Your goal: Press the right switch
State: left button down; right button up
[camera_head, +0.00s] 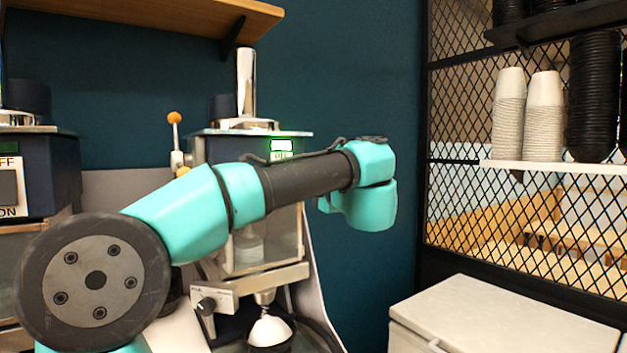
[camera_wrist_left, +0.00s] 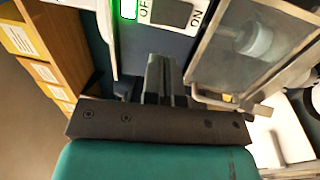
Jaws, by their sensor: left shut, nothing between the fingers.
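The right machine (camera_head: 214,148) carries a switch panel with a green-lit window (camera_head: 281,146); my left arm hides most of the panel below it. In the left wrist view, the right switch (camera_wrist_left: 172,13) is a dark rocker between the OFF and ON labels, beside the green-lit window (camera_wrist_left: 128,8). My left gripper (camera_wrist_left: 162,62) is shut and empty. Its fingers point toward the machine front, below the switch in that picture; I cannot tell whether they touch the machine. My left gripper is not clearly visible in the head view. My right gripper is not in view.
A left machine has its own OFF/ON switch (camera_head: 8,188). An orange-knobbed lever (camera_head: 174,118) stands left of the right machine, and a clear container (camera_head: 285,235) hangs below it. A white cabinet (camera_head: 500,320) and stacked cups (camera_head: 510,110) are at right.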

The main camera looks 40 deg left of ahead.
pick_arm(q)
jog(key=x, duration=1.1)
jog(key=shift+a, duration=0.25)
jog(key=shift+w+a+r, duration=0.1)
jog(key=shift+a, duration=0.05)
jog(key=s+d+r, duration=0.2)
jog(key=s+d, duration=0.1)
jog(key=d, duration=1)
jog(key=shift+d, duration=0.2)
jog(key=shift+s, duration=0.15)
